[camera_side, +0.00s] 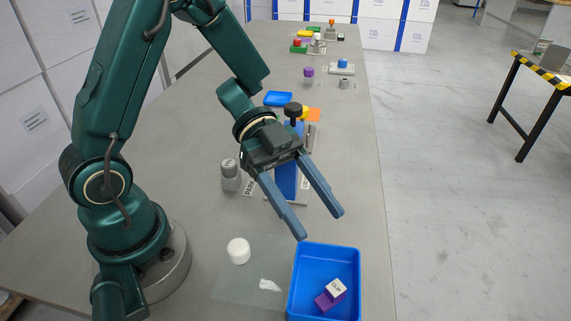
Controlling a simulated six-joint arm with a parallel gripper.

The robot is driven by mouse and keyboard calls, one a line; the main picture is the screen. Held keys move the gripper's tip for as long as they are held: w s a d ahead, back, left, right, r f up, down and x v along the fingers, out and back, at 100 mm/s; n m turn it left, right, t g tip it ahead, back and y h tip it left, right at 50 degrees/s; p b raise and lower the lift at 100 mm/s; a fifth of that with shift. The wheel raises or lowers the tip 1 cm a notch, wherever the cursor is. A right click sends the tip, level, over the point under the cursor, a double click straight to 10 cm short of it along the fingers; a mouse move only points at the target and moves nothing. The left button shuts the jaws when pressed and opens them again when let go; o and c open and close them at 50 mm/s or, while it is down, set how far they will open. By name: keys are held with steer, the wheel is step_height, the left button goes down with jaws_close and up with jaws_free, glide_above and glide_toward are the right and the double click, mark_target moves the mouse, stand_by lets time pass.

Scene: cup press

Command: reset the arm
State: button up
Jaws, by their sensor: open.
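My gripper (320,225) is open, its two blue-grey fingers spread apart with nothing between them. It hangs above the table, pointing down to the lower right, over the space behind the blue tray. A blue press-like stand (290,178) with a black knob (293,109) on top is behind my gripper and partly hidden by it. A white cup-like piece (238,250) stands on a pale mat (232,285) to the left of the tray. A small crumpled white piece (269,285) lies on the mat too.
A blue tray (327,248) at the front holds a purple block (323,302) and a white lettered block (337,289). A grey cylinder (229,170) stands left of the press. Several small coloured items line the table's far end. The table's right edge is close to the tray.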

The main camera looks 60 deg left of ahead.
steer(key=shift+r, duration=0.1)
steer(key=w+a+r+n+t+y, duration=0.1)
steer(key=w+r+n+t+y, duration=0.2)
steer(key=w+r+t, duration=0.85)
steer(key=s+a+r+n+t+y, duration=0.2)
steer(key=a+r+n+t+y, duration=0.2)
steer(key=a+r+n+y, duration=0.35)
steer(key=s+a+f+n+g+y, duration=0.2)
steer(key=s+f+n+g+y, duration=0.1)
steer(key=s+f+n+g, duration=0.4)
steer(key=s+f+g, duration=0.3)
steer(key=s+f, duration=0.4)
steer(key=s, duration=0.1)
steer(key=shift+s+f, duration=0.2)
steer(key=shift+f, duration=0.05)
